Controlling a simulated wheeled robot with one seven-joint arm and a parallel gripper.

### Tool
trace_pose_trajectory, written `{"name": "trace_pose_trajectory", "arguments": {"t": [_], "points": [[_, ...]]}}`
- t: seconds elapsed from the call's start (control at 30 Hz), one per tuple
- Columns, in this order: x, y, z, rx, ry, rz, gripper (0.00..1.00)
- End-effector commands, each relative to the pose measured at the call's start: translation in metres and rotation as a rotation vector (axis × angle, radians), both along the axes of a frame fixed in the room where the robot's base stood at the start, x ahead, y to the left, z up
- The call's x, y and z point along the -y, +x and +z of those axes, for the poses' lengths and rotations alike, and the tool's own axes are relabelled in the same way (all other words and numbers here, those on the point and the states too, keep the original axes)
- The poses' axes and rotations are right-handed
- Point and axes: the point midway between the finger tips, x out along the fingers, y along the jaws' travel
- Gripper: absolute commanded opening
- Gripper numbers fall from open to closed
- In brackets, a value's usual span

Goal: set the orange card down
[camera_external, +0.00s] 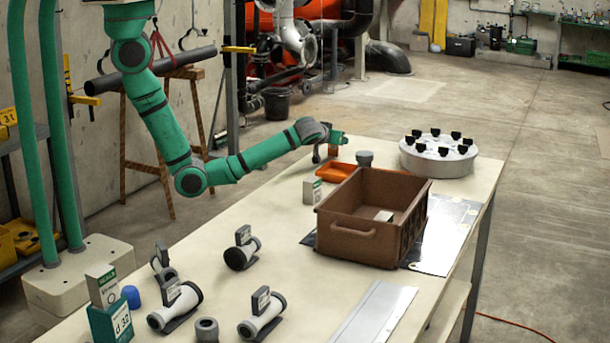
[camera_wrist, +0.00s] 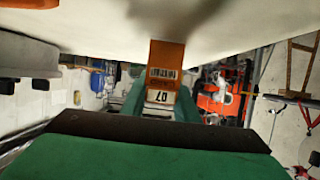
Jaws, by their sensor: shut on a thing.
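The orange card (camera_wrist: 166,58) has a white label with dark print and stands out between the green fingers of my gripper (camera_wrist: 157,103) in the wrist view. My gripper (camera_external: 334,141) is shut on it at the far end of the table, behind the orange tray. In the external view the card (camera_external: 332,151) is a small orange-brown patch under the fingers. The wrist view is upside down, and the card's far end meets the pale table top (camera_wrist: 240,25) in the picture. I cannot tell whether it touches.
An orange tray (camera_external: 336,172), a grey cup (camera_external: 364,158) and a white-green card (camera_external: 312,191) are nearby. A brown crate (camera_external: 345,243) stands in front, and a round flange with black knobs (camera_external: 438,162) to the right. Several pipe pieces lie at the near end.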

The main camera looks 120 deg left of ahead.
Motion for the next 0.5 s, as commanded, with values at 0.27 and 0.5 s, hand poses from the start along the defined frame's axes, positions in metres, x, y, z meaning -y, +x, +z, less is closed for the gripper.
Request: {"name": "trace_pose_trajectory", "arguments": {"t": [0.27, 0.5], "points": [[0.0001, 0.0003, -0.0014, 0.0, 0.001, 0.0, 0.07], [0.0, 0.0002, -0.0015, 0.0, 0.001, 0.0, 0.46]]}}
